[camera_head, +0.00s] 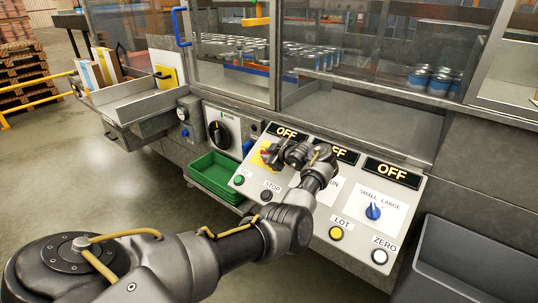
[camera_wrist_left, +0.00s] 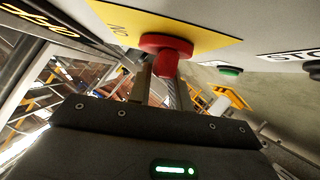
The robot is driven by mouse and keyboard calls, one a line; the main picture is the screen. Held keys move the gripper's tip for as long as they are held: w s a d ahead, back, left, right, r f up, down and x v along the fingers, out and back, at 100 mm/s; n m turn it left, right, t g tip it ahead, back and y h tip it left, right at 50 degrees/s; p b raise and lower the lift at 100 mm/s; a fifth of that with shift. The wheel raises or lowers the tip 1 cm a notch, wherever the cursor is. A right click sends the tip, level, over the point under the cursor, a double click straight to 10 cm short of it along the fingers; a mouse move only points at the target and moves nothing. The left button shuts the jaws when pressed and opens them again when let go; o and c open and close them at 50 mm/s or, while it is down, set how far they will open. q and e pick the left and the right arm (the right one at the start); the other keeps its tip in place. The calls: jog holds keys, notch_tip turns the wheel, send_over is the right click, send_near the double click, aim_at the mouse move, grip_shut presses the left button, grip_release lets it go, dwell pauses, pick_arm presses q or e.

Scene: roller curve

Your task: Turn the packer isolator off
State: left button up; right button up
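The slanted control panel in the head view carries a yellow plate (camera_head: 262,158) with a red rotary knob, mostly hidden there by my left gripper (camera_head: 290,153). The left wrist view shows the red knob (camera_wrist_left: 166,48) close up on its yellow plate (camera_wrist_left: 215,38). An upside-down "ON" mark shows on that plate. My left gripper's fingers (camera_wrist_left: 164,92) stand on either side of the knob's grip, close together, and appear closed on it. The lit sign above the plate reads "OFF" (camera_head: 286,132). My right gripper is not in view.
The panel also holds a green button (camera_head: 239,180), a stop button (camera_head: 266,195), a blue selector (camera_head: 373,211), a yellow button (camera_head: 336,233) and a white button (camera_head: 379,256). A black rotary switch (camera_head: 219,136) and green bin (camera_head: 214,176) are left. Glass guards (camera_head: 360,50) stand behind.

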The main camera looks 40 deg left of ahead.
pick_arm(q)
jog(key=o, duration=0.3)
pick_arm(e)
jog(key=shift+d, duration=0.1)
pick_arm(q)
jog(key=shift+o, duration=0.2)
jog(key=v, duration=1)
jog(key=shift+d+r+b, duration=0.2)
jog(key=shift+d+b, duration=0.15)
jog(key=shift+b, duration=0.1)
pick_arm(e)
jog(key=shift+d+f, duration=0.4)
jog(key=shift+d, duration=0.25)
pick_arm(q)
jog(key=shift+s, duration=0.15)
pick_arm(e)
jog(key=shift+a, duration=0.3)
